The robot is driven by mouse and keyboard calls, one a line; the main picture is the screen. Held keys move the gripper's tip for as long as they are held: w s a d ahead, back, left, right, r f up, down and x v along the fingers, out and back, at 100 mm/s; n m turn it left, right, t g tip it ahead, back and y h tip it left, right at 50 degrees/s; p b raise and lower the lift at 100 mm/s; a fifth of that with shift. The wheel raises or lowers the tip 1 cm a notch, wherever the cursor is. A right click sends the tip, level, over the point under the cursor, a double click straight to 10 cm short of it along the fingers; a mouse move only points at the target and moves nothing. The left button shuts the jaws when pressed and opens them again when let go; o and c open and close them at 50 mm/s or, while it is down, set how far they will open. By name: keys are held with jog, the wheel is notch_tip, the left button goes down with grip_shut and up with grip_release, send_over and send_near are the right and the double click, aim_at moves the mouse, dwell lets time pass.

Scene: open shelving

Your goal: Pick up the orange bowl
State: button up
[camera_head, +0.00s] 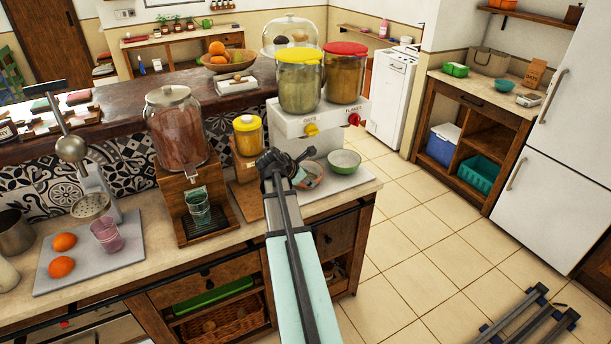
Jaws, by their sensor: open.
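A small bowl with an orange-red inside (312,180) sits on the light board at the right end of the counter. It is partly hidden behind my gripper (295,170). A green bowl with a pale inside (344,163) stands just to its right. My gripper is over the counter at the left side of the orange bowl, open, with nothing seen between its fingers. Whether it touches the bowl cannot be told.
A white dispenser with two yellow-filled jars (310,122) stands behind the bowls. A red-filled jar on a wooden stand (178,135) and a small yellow jar (248,135) stand to the left. Oranges (62,266) lie on a board at the far left.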

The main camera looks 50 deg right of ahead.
jog(key=shift+p+x, duration=1)
jog(key=shift+x, duration=1.7)
jog(key=shift+s, duration=0.15)
jog(key=shift+a, duration=0.1)
grip_shut()
